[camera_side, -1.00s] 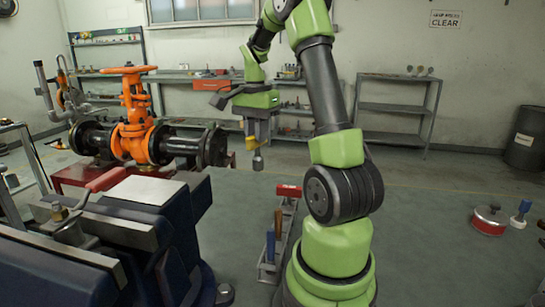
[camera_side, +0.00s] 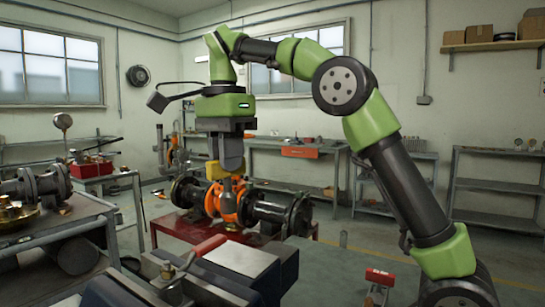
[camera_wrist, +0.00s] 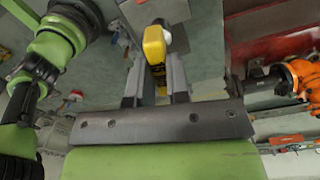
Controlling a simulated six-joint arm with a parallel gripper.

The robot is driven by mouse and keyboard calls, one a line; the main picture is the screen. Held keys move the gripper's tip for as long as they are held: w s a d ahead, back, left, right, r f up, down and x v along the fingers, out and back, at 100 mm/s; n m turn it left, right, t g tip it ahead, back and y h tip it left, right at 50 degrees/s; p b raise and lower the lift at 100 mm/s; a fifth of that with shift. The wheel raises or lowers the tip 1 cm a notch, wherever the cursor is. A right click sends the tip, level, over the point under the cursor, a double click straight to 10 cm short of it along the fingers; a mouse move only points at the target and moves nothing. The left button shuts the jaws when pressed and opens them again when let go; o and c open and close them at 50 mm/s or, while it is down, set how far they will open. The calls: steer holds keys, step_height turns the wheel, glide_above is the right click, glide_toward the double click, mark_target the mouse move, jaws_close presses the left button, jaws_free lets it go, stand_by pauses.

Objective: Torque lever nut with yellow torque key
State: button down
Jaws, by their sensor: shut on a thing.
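My gripper (camera_side: 230,168) points down and is shut on the yellow torque key. The key's yellow body (camera_side: 213,171) shows beside the fingers, with its shaft running down in front of the orange gate valve. The key's lower end is hard to make out.
The blue vise with a pale jaw plate (camera_side: 238,259) stands in front. The orange gate valve (camera_side: 229,201) with dark flanged pipes is behind, on a red stand. A cluttered metal bench (camera_side: 75,235) is at the left. Shelves line the back wall.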

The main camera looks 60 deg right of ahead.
steer(key=s+a+f+m, duration=0.1)
steer(key=a+m, duration=0.6)
steer(key=a, duration=0.6)
steer(key=shift+s+m, duration=0.2)
steer(key=shift+m, duration=0.1)
steer(key=shift+a+f, duration=0.1)
steer(key=shift+f, duration=1.3)
stand_by(1.8)
steer(key=m, duration=0.4)
steer(key=m, duration=0.4)
stand_by(0.4)
